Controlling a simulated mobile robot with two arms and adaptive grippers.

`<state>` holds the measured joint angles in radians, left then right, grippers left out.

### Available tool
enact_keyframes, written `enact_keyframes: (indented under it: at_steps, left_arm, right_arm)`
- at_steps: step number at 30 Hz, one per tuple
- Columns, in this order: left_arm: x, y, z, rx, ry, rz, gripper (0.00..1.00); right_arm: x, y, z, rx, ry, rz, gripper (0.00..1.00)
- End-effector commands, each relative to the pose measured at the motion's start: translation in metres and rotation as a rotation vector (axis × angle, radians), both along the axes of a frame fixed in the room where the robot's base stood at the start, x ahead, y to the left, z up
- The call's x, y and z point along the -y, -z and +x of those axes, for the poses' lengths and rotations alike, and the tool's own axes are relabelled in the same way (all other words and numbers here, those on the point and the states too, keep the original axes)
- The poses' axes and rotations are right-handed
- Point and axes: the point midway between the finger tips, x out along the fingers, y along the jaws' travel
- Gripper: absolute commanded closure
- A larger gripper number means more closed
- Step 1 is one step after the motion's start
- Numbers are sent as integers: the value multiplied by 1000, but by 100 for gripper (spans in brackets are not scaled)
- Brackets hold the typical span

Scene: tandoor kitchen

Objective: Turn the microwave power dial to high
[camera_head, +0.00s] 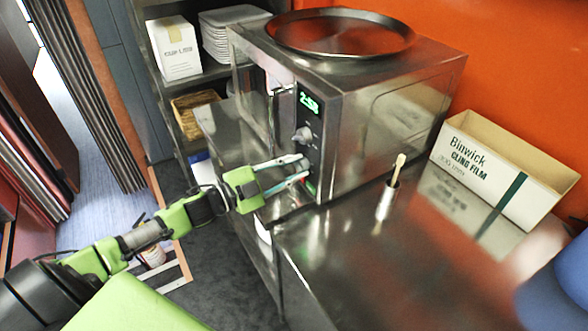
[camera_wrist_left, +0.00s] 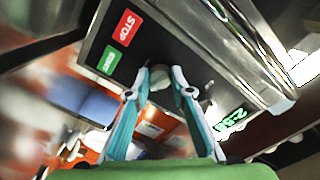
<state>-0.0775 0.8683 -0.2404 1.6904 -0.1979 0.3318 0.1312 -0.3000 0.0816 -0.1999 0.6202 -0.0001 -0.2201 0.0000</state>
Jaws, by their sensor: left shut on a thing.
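The steel microwave (camera_head: 385,125) stands on the counter, its control panel facing left in the head view. The panel has a green lit display (camera_head: 308,102) and a grey upper dial (camera_head: 302,135) under it. My left gripper (camera_head: 303,170) reaches the panel below that dial. In the left wrist view, my left gripper (camera_wrist_left: 165,75) has its two fingers closed around a round lower dial (camera_wrist_left: 159,77). A red STOP button (camera_wrist_left: 125,27) and a green button (camera_wrist_left: 108,60) lie just beyond the fingertips. The dial markings are unreadable. My right gripper is not in view.
A round metal tray (camera_head: 340,50) lies on the microwave. A metal cup (camera_head: 386,205) with a brush and a cling film box (camera_head: 500,170) stand on the steel counter (camera_head: 345,265). Shelves with a white box (camera_head: 174,48) are behind at left. A blurred blue shape is at lower right.

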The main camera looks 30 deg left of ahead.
Motion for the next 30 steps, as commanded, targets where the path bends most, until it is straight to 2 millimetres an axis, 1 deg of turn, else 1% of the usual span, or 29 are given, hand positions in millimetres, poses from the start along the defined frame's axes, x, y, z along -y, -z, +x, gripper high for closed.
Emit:
enact_keyframes:
  at_steps: [14, 30]
  left_arm:
    - [0, 1, 0, 232, -1, 390, 100]
    - [0, 1, 0, 484, 0, 821, 100]
  right_arm:
    - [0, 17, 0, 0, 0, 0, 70]
    - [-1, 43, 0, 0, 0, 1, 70]
